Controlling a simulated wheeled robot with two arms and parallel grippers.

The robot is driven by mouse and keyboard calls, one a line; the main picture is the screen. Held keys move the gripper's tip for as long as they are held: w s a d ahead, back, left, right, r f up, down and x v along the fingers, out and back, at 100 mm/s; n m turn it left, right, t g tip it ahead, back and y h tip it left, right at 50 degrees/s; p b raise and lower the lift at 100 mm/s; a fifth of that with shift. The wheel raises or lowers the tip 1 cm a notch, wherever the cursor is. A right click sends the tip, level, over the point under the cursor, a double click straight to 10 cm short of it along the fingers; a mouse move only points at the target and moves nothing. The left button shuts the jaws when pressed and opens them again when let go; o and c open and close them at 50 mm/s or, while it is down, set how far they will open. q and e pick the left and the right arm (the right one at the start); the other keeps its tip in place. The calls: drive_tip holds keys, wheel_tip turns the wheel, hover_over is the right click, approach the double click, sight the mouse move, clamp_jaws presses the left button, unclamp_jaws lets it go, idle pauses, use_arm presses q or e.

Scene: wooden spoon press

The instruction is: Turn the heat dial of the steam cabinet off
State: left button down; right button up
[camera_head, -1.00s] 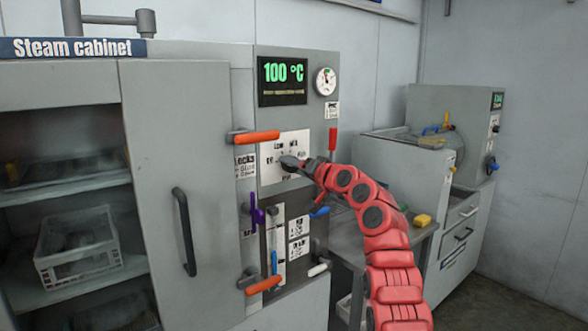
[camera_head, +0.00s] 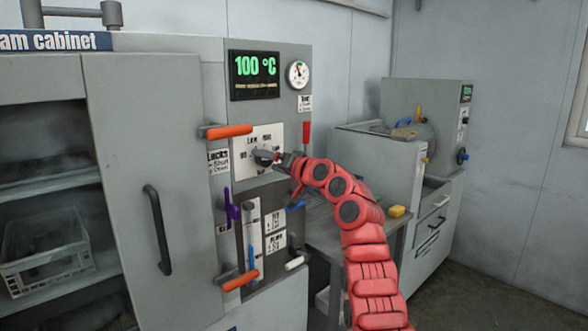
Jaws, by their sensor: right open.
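The steam cabinet (camera_head: 215,60) stands at the left and middle, with a display (camera_head: 254,75) reading 100 °C. The heat dial (camera_head: 264,158) is a dark knob on a white label plate (camera_head: 262,140) below the display. My right gripper (camera_head: 276,158), on the red arm, is at the dial and partly covers it. Its jaws are open; whether the fingers touch the knob I cannot tell. The dial's pointer setting is too small to read. My left gripper is not in view.
Orange handles (camera_head: 229,131) (camera_head: 240,280) stick out at the door edge, with a purple lever (camera_head: 231,206) between them. A red lever (camera_head: 306,133) is right of the dial. A metal table and another machine (camera_head: 425,125) stand at the right. The floor at lower right is clear.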

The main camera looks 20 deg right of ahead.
drive_tip(key=f+b+v, duration=0.1)
drive_tip(key=v, duration=1.5)
drive_tip(key=shift+s+r, duration=0.3)
drive_tip(key=shift+r, duration=0.2)
drive_tip(key=shift+d, duration=0.1)
